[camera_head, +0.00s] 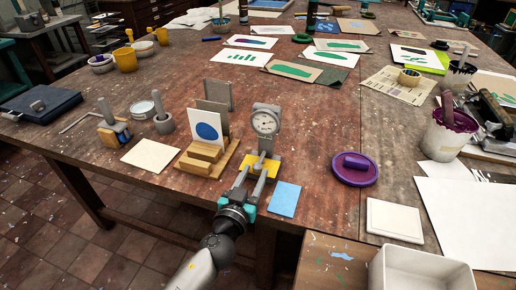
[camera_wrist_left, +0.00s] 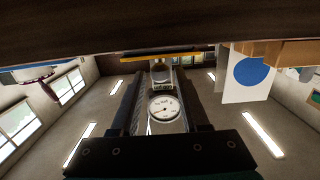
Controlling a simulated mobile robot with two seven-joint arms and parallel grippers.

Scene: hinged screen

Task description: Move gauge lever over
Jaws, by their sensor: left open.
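The dial gauge (camera_head: 265,121) stands near the table's front edge, with a round white dial on a grey body and a yellow base plate (camera_head: 273,164). My left gripper (camera_head: 252,173) is open at the front of the gauge, its fingers reaching towards the base. In the left wrist view, the gauge dial (camera_wrist_left: 164,108) shows between the two dark fingers (camera_wrist_left: 161,85), and the picture is upside down. I cannot clearly tell the gauge lever from the nearby parts, nor whether a finger touches it. My right gripper is not in view.
Left of the gauge is a wooden stand (camera_head: 204,158) holding a card with a blue disc (camera_head: 207,131). A blue card (camera_head: 284,199) lies just right of my gripper. A purple lid (camera_head: 354,169) lies further right. Bare tabletop lies behind the gauge.

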